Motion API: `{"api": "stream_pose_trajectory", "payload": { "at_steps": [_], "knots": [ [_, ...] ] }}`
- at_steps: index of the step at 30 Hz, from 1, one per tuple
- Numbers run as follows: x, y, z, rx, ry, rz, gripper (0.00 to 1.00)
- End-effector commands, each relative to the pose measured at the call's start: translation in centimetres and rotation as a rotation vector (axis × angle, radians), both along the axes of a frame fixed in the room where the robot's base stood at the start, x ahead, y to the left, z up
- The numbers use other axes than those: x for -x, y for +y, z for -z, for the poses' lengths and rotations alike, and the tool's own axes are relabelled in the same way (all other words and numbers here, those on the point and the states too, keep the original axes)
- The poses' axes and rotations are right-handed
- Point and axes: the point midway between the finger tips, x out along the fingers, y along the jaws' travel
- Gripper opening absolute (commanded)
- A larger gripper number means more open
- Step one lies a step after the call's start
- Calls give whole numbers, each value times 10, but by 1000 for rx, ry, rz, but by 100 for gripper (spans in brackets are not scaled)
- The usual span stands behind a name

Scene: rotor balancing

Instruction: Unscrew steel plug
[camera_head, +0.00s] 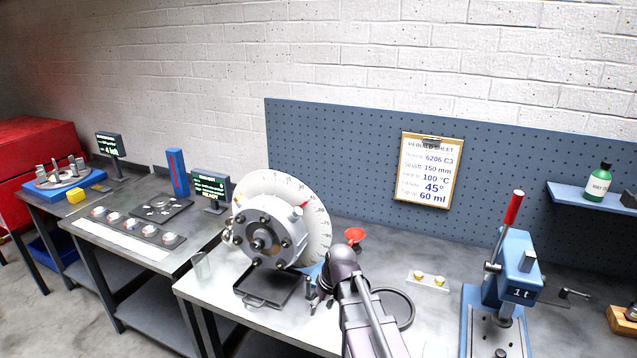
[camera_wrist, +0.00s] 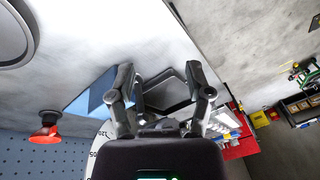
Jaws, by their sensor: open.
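The grey round housing (camera_head: 268,232) with dark bolts stands on the bench in front of a large white graduated dial (camera_head: 315,225). A dark tray (camera_head: 262,286) lies below it. I cannot make out the steel plug in either view. My gripper (camera_head: 318,291) is low at the right of the housing and tray, partly hidden by its own arm. In the wrist view my gripper (camera_wrist: 160,88) has its two fingers spread with nothing held between them. The tray (camera_wrist: 170,92) shows beyond the fingers, and a blue block (camera_wrist: 92,100) is beside the left finger.
A pale holder (camera_head: 428,281) bears small gold pieces. A blue press (camera_head: 512,272) stands at the right. A cup (camera_head: 202,266) is left of the housing.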

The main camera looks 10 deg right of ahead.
Motion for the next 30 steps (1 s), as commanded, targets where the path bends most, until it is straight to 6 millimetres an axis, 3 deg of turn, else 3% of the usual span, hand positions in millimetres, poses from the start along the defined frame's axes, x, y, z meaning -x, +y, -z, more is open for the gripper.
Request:
{"api": "stream_pose_trajectory", "payload": {
  "at_steps": [1,21,30],
  "knots": [
    [-14,-1,-23,-19,-21,-28,66],
    [-146,-18,-185,-205,-416,-411,66],
    [-182,-30,-232,-223,-562,-503,66]
  ]
}}
